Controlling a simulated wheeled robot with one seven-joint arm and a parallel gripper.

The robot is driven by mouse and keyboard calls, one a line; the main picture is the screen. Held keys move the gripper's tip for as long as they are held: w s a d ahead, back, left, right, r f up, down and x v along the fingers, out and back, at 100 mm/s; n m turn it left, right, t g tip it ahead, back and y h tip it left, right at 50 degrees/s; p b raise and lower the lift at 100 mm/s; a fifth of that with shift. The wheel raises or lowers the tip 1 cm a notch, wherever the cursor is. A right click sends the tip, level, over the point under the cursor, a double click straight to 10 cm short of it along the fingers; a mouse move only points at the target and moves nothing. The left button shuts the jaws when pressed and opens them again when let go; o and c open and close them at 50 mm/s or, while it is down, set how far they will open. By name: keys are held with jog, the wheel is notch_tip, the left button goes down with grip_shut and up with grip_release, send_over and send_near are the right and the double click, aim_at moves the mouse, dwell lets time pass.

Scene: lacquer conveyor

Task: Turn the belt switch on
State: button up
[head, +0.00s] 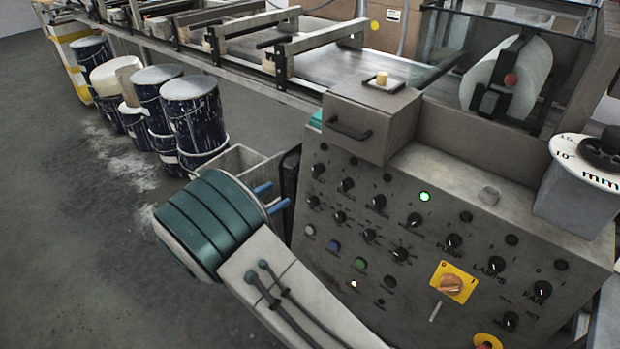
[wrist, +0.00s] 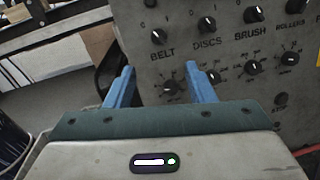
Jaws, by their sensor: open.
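The belt switch is a black rotary knob (wrist: 158,37) above the word BELT on the grey control panel (wrist: 140,12). Its white pointer mark seems to lean to the upper left, towards the 0, but it is small. In the head view the knob (head: 317,170) is at the panel's upper left. My gripper (wrist: 160,68) is open, with two blue fingers and nothing between them. In the wrist view the knob shows just above the gap between the fingertips. In the head view my gripper (head: 270,197) is left of the panel, apparently not touching the knob.
More knobs for discs (wrist: 207,23), brush (wrist: 253,14) and rollers (wrist: 295,4) run to the right. A green lamp (head: 425,196) is lit. A yellow-backed switch (head: 453,283) sits lower right. Paint drums (head: 190,110) stand on the floor at left. A drawer box (head: 365,120) tops the panel.

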aim_at(317, 169)
jog(key=x, duration=1.3)
jog(key=shift+w+b, duration=0.35)
jog(key=shift+b, duration=0.05)
jog(key=shift+d, duration=0.15)
jog(key=c, duration=1)
